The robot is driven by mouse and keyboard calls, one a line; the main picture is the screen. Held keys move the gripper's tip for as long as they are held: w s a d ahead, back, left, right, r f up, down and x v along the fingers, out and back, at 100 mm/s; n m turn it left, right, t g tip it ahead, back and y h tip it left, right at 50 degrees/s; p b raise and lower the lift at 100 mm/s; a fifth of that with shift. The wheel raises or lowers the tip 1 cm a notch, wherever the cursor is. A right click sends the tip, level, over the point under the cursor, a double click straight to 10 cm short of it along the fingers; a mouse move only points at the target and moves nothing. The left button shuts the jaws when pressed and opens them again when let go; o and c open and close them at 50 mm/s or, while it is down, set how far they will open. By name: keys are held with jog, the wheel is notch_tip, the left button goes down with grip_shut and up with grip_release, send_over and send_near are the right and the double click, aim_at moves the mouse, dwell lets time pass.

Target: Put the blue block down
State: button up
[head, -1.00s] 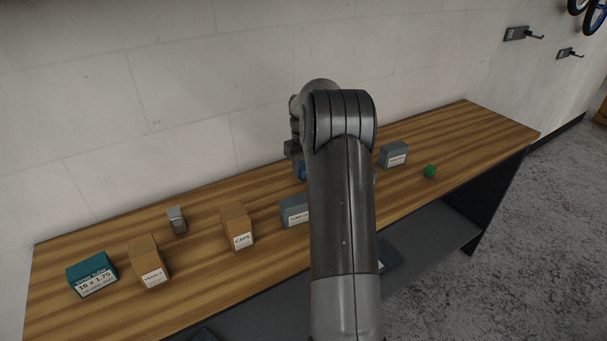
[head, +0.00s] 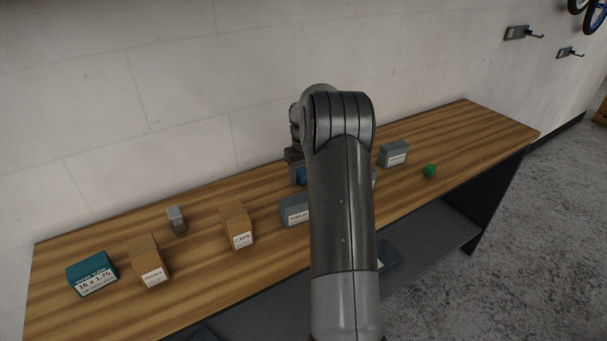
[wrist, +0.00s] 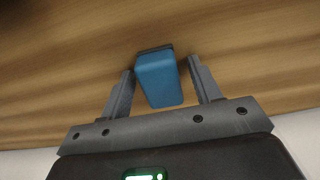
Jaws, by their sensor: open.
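The blue block (wrist: 160,82) lies between the two fingers of my gripper (wrist: 162,66) in the wrist view, with a gap showing on each side. My gripper is open around it. The wood surface of the workbench (wrist: 60,60) is behind the block, and a dark edge shows at the block's far end. In the head view, a small part of the blue block (head: 301,176) shows at the left of my arm, low over the bench. My arm hides most of my gripper there, and contact between block and bench is hard to tell.
On the bench (head: 205,268) stand a teal box (head: 85,268), two brown boxes (head: 150,255) (head: 237,222), a small grey item (head: 177,219), grey boxes (head: 294,208) (head: 394,152) and a green block (head: 429,170). A white wall (head: 180,70) runs behind. Bare wood lies between them.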

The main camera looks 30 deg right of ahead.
aim_at(303, 173)
notch_tip(303, 173, up, 12)
jog(key=s+a+r+t, duration=0.1)
jog(key=s+a+r, duration=0.5)
jog(key=a+r, duration=0.3)
jog(key=s+a+r+t, duration=0.2)
jog(key=s+a+r, duration=0.1)
jog(key=s+a, duration=0.65)
jog(key=s+a+f+t, duration=0.1)
jog(key=s+a, duration=0.4)
jog(key=s, duration=0.5)
jog(key=s+a+f+t, duration=0.1)
jog(key=s+a+f, duration=0.3)
jog(key=s, duration=0.6)
jog(key=shift+a+t, duration=0.3)
jog(key=shift+a, duration=0.45)
